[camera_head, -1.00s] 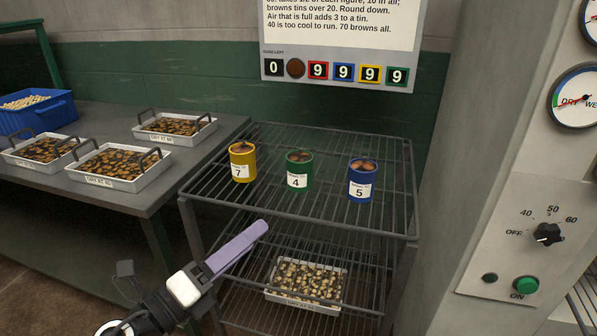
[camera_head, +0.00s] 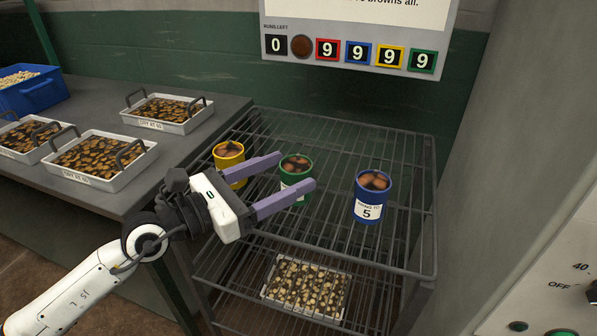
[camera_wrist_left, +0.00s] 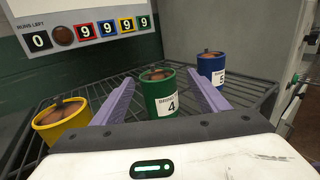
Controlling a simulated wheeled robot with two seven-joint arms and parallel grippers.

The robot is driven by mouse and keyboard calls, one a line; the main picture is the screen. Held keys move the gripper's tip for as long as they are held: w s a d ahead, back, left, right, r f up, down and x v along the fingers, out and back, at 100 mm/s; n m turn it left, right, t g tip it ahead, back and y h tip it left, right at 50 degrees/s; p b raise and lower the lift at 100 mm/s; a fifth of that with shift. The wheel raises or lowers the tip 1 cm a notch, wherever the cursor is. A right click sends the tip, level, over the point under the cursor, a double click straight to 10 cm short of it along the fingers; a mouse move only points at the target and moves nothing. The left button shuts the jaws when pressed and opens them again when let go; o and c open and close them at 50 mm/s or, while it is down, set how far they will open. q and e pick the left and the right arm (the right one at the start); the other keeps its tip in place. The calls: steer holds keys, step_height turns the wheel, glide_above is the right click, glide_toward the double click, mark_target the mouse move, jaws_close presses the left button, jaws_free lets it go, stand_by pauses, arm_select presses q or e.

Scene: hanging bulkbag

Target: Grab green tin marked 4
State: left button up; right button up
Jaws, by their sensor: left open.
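The green tin (camera_head: 296,166) stands upright on the top wire shelf, between the yellow tin and the blue tin. In the left wrist view the green tin (camera_wrist_left: 161,92) shows its label with a 4. My left gripper (camera_head: 297,170) is open, its two purple fingers pointing at the green tin. One finger is on each side of it in the wrist view, with the tin slightly beyond or between the tips; contact cannot be told. The near finger hides part of the label in the head view. My right gripper is not in view.
The yellow tin (camera_head: 229,157) stands left, close behind the gripper's far finger. The blue tin (camera_head: 371,197) marked 5 stands right. A tray of pieces (camera_head: 306,287) sits on the lower shelf. Trays and a blue bin (camera_head: 35,95) are on the left table. A control panel (camera_head: 555,290) is at right.

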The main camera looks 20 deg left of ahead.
mark_target(311, 163)
arm_select(q)
steer(key=shift+f+p+x, duration=0.15)
steer(key=shift+f+x, duration=0.05)
steer(key=shift+x, duration=1.6)
steer(key=shift+f+p+x, duration=0.15)
steer(key=shift+f+x, duration=0.05)
steer(key=shift+x, duration=1.55)
steer(key=shift+w+a, duration=0.15)
steer(key=shift+a, duration=0.05)
steer(key=c, duration=1.2)
